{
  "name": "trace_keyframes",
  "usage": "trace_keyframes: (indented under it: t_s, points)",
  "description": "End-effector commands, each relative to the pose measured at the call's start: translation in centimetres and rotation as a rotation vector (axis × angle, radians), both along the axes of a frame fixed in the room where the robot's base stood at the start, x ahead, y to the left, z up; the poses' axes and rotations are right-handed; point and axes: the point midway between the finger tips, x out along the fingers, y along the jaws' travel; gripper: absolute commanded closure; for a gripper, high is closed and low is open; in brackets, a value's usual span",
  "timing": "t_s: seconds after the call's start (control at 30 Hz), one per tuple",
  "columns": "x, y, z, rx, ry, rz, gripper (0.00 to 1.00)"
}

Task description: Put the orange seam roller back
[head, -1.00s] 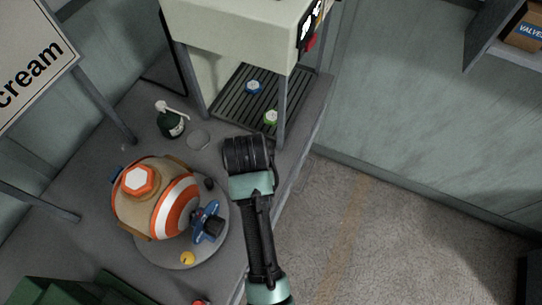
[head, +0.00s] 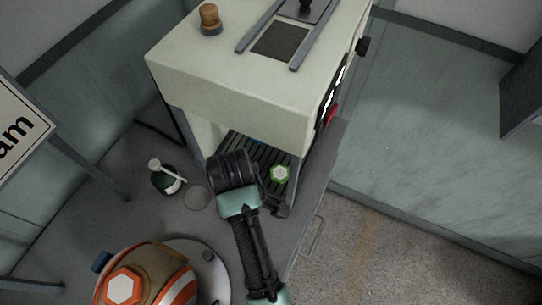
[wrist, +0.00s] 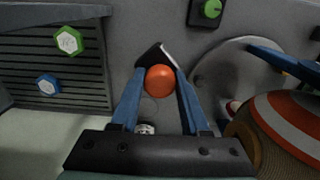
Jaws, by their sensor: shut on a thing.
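In the wrist view the orange seam roller (wrist: 160,80) shows as a round orange end with a dark and white part behind it. It sits between the blue fingertips of my gripper (wrist: 160,74), which is shut on it. In the head view my gripper (head: 233,170) is over the bench in front of the press; its fingers and the roller are hidden behind its black body. A round ring mark (head: 197,197) on the bench lies just left of my gripper.
The pale press (head: 230,82) stands behind my gripper, with a green hex piece (head: 280,174) on its slatted rack.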

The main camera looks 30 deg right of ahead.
Motion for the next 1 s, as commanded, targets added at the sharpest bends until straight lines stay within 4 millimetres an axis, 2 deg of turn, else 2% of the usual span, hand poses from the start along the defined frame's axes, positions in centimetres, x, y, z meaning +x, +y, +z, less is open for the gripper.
trace_keyframes:
  t_s: [0.2,0.43,0.63,0.83,1.0]
  points:
    - [-1.0,-3.3,-0.9,-0.003,-0.002,0.391,1.00]
    - [-1.9,-5.5,-1.4,-0.006,-0.002,0.691,1.00]
    - [-2.3,-6.1,-2.3,-0.003,0.002,0.788,1.00]
    - [-2.4,-6.1,-5.8,-0.002,0.004,0.794,1.00]
    - [-2.3,-6.1,-7.5,-0.005,0.001,0.793,1.00]
